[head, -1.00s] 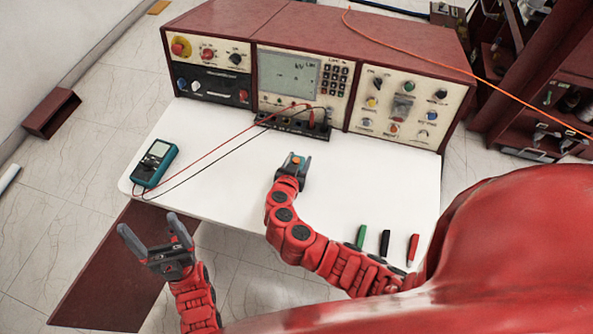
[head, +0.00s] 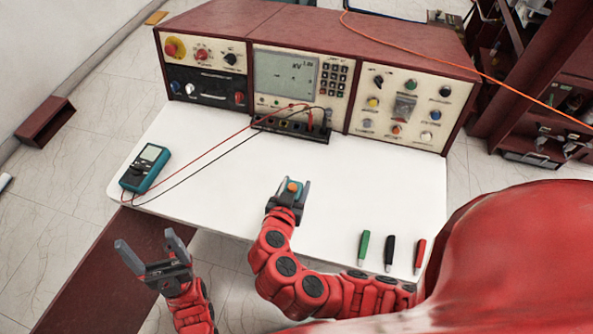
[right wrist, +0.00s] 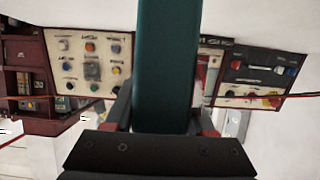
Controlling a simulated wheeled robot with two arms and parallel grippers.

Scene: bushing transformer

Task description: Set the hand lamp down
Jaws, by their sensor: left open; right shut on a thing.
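The hand lamp (right wrist: 167,60) shows as a long dark teal body between my right gripper's fingers in the right wrist view. In the head view only its small orange and teal end (head: 292,187) shows between the fingertips; my gripper hides the rest. My right gripper (head: 291,184) is shut on it, over the near middle of the white tabletop (head: 210,165). I cannot tell how high the lamp is above the top. My left gripper (head: 146,240) is open and empty, off the table's front left edge.
A test console (head: 300,88) stands along the table's back. A teal multimeter (head: 146,168) lies at the left, with red and black leads running to the console's terminals. Green (head: 363,247), black (head: 389,252) and red (head: 420,255) pens lie front right. The tabletop around my right gripper is clear.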

